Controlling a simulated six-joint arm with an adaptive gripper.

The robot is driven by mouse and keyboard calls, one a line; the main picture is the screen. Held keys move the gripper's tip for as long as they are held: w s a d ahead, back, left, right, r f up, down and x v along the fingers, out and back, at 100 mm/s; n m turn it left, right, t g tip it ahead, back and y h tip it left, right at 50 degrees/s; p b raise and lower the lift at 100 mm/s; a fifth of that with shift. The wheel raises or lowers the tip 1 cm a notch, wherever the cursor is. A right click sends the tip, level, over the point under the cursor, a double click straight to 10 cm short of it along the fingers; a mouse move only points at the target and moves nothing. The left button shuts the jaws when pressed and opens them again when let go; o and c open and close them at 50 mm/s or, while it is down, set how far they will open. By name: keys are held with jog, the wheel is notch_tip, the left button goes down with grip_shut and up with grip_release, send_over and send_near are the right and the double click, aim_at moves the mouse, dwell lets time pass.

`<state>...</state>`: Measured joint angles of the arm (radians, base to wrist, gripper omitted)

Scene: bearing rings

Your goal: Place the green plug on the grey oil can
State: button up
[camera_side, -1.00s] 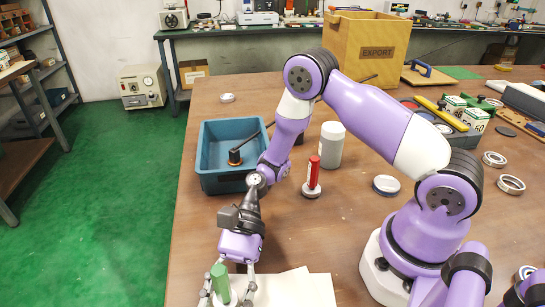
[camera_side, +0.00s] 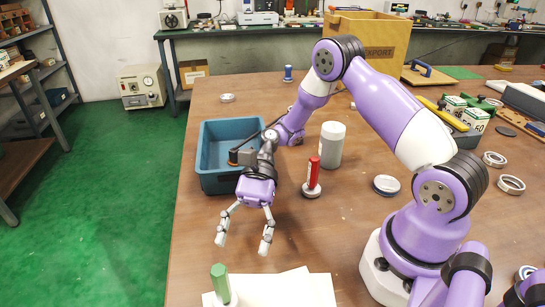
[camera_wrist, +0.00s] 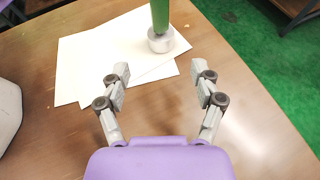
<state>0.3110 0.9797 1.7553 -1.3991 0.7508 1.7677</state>
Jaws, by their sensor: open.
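The green plug (camera_side: 220,284) stands upright on white paper at the bottom of the side view, its foot cut off by the frame edge. In the wrist view the plug (camera_wrist: 160,30) shows a green handle on a pale round base, its top cut off. My gripper (camera_side: 242,243) is open and empty, raised behind the plug and apart from it. In the wrist view its fingers (camera_wrist: 163,77) are spread, with the plug beyond the tips. A grey cylindrical can (camera_side: 330,146), apparently the oil can, stands right of the blue bin with nothing on its top.
A blue bin (camera_side: 207,182) stands behind my gripper. A red-handled plug (camera_side: 313,177) stands between my gripper and the can. White sheets (camera_side: 300,290) lie in front.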

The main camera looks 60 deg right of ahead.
jog(key=shift+w+d+r, duration=0.2)
jog(key=shift+d+r, duration=0.05)
jog(key=s+d+r+n+t+h, duration=0.1)
jog(key=d+r+n+t+h, duration=0.5)
jog(key=r+n+h, duration=0.3)
jog(key=shift+d+r+n+t+h, duration=0.3)
jog(key=shift+r+n+t+h, duration=0.1)
jog(key=shift+r+n+t, duration=0.4)
jog(key=shift+o, duration=0.5)
jog(key=s+d+r+n+t+h, duration=0.2)
jog(key=s+d+r+n, duration=0.1)
jog(key=d, duration=0.2)
jog(key=shift+s+t+h, duration=0.4)
